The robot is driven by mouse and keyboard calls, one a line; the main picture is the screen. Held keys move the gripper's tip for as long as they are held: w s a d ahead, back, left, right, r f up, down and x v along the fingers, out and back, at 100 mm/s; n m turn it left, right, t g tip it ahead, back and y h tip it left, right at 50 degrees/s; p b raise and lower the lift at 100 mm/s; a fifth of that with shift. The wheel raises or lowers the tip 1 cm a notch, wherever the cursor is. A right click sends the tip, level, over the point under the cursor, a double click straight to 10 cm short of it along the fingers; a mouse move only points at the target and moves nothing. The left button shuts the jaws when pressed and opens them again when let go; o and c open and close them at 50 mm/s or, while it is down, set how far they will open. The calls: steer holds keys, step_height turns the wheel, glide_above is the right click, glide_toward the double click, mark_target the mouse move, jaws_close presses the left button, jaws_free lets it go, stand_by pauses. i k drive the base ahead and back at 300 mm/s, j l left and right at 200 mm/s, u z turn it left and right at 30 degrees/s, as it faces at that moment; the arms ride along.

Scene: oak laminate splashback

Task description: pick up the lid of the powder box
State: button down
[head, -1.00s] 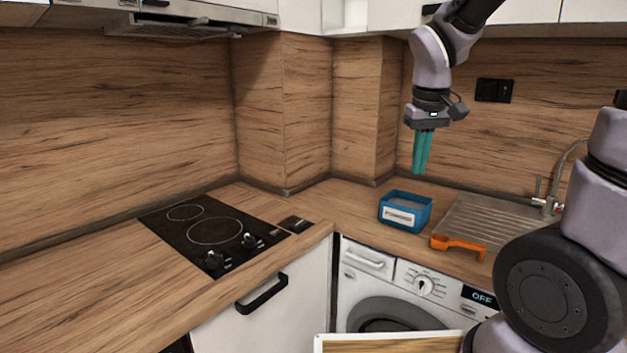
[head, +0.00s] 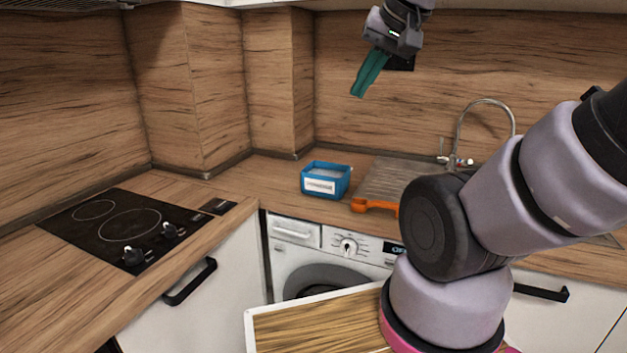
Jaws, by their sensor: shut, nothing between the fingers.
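A blue powder box (head: 326,181) with a white front label stands on the counter in the corner, left of the sink. Its top shows a pale grey surface inside a blue rim; I cannot tell whether this is a lid or the contents. An orange piece (head: 374,205) lies on the counter to the right of the box, partly hidden behind my arm; I cannot tell if it is the lid. My gripper (head: 358,93), with teal fingers, is shut and empty. It is well above the box and slightly right of it in the picture, tilted down to the left.
A black hob (head: 117,222) is on the left counter. A steel sink (head: 392,180) with a tall tap (head: 485,103) is right of the box. A washing machine (head: 312,266) is below the counter. A wood-topped board (head: 310,325) is in front. The counter left of the box is clear.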

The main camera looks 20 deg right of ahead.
mark_target(319, 178)
steer(key=k+l, duration=0.25)
steer(key=l, duration=0.15)
steer(key=k+l+u, duration=0.1)
steer(key=l, duration=0.35)
steer(key=k+l, duration=0.35)
steer(key=k+l+u, duration=0.1)
steer(key=k+l, duration=0.15)
steer(key=l, duration=0.2)
steer(key=i+j+z, duration=0.3)
steer(key=i+j, duration=0.65)
steer(key=i, duration=0.05)
